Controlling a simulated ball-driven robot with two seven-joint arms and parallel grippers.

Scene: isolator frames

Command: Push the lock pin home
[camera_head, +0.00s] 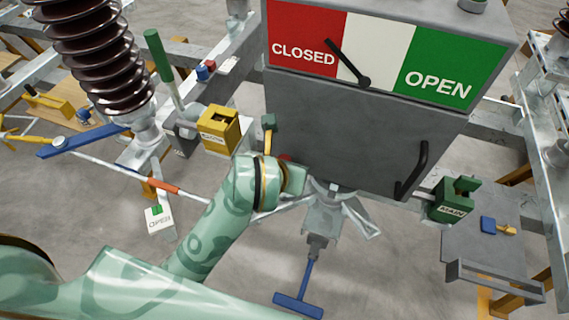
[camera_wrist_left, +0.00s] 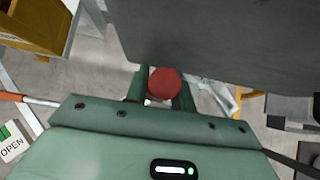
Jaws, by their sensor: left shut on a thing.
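A round red knob (camera_wrist_left: 165,84), which looks like the head of the lock pin, sits between the two green fingers of my left gripper (camera_wrist_left: 162,92) in the left wrist view. The gripper is shut on it. In the head view only a sliver of the red knob (camera_head: 286,158) shows beside my left gripper (camera_head: 294,172), just under the lower left edge of the grey cabinet (camera_head: 350,130). The pin's shaft and its hole are hidden, so I cannot tell how deep it sits. My right gripper is not in view.
The cabinet's black pointer (camera_head: 348,63) lies near the border of red CLOSED and white. A black handle (camera_head: 412,170) is on its front. A yellow lock box (camera_head: 217,128) stands left, a green MAIN box (camera_head: 452,200) right. A blue T-handle (camera_head: 298,305) hangs below.

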